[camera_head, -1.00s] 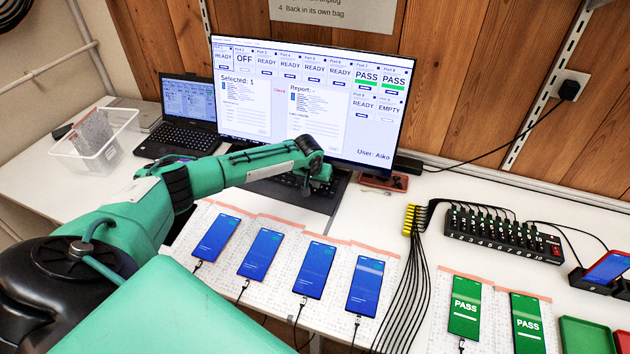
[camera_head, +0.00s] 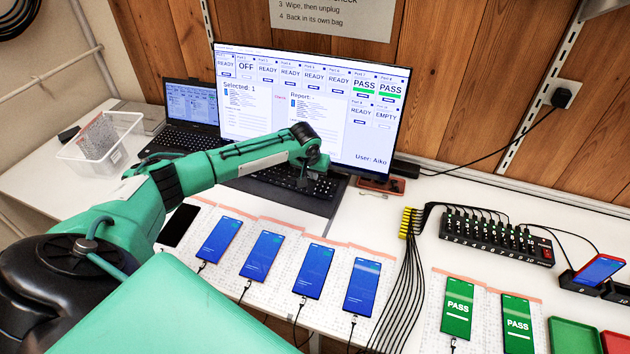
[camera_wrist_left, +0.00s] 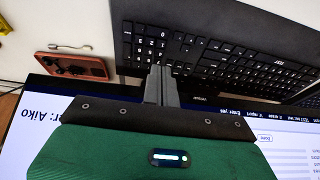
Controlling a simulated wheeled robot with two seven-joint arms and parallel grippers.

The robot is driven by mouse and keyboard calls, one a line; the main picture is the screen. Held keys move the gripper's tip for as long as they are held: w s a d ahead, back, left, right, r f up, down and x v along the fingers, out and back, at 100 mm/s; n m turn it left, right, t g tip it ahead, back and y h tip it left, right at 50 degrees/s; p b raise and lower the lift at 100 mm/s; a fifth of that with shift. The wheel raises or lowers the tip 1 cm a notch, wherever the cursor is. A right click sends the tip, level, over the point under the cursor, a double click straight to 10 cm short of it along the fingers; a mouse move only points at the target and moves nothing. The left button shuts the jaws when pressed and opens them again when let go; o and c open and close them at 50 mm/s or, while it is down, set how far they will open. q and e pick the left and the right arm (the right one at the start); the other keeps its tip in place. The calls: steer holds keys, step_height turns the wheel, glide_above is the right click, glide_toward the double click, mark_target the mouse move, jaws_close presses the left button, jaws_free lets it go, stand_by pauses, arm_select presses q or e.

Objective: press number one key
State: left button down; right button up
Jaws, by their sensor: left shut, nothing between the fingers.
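The black keyboard (camera_head: 285,180) lies in front of the large monitor (camera_head: 312,105). In the left wrist view the keyboard (camera_wrist_left: 225,50) shows its number pad (camera_wrist_left: 149,42) at its left end. The number one key is too small to pick out with certainty. My left gripper (camera_head: 318,172) is over the right end of the keyboard. In the left wrist view its fingers (camera_wrist_left: 159,72) are shut together and empty, with the tips at the number pad's edge. I cannot tell whether they touch a key. My right gripper is not in view.
A laptop (camera_head: 190,115) and a clear bin (camera_head: 80,150) stand at the left. Several cabled phones lie on white bags in front, including a blue one (camera_head: 314,270). A port hub (camera_head: 495,238) is at the right. A red-brown phone (camera_wrist_left: 72,66) lies beside the keyboard.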

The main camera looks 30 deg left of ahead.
arm_select(q)
steer(key=v, duration=0.6)
steer(key=shift+b, duration=0.35)
steer(key=shift+w+r, duration=0.1)
steer(key=shift+w, duration=0.05)
stand_by(0.3)
